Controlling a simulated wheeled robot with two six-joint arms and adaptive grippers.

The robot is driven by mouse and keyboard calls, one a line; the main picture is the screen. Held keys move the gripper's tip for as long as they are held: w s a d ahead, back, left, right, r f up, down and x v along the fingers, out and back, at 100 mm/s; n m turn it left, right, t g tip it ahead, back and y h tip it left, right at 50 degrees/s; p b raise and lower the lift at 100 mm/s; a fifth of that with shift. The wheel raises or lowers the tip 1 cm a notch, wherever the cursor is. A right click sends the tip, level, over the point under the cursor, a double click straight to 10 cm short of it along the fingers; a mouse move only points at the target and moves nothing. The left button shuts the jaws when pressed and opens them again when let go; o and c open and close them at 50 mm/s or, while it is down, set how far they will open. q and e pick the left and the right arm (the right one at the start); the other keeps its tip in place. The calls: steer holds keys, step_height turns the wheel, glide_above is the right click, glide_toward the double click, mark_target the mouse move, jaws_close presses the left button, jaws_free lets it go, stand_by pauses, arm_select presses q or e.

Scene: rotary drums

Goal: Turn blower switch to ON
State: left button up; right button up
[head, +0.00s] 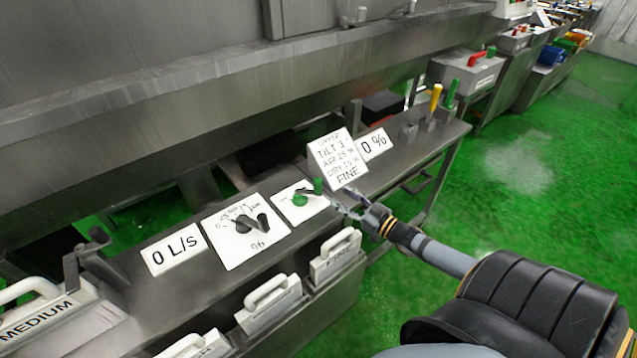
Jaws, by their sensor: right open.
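A white plate (285,212) with a green switch (300,198) and a dark part beside it sits on the grey metal shelf, between the dial and the note. Its label and setting are too small to read, so I cannot tell whether it is the blower switch or which way it is set. My right gripper (343,203) comes in from the right. It is open and appears empty, just right of the switch plate; I cannot tell whether it touches anything. My left gripper is not in view.
Left of the switch are a black dial on a white plate (222,249) and a "0 L/S" sign (172,250). A handwritten note (337,158) and a "0 %" sign (373,145) stand behind my gripper. Yellow (435,97) and green levers stand farther right. White-handled boxes (335,257) hang below the shelf.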

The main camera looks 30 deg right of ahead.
mark_target(321, 184)
steer(key=b+x, duration=0.3)
steer(key=x, duration=0.5)
steer(key=shift+w, duration=0.25)
steer(key=shift+x, duration=1.05)
steer(key=shift+s+a, duration=0.1)
steer(key=shift+c, duration=0.4)
jaws_close()
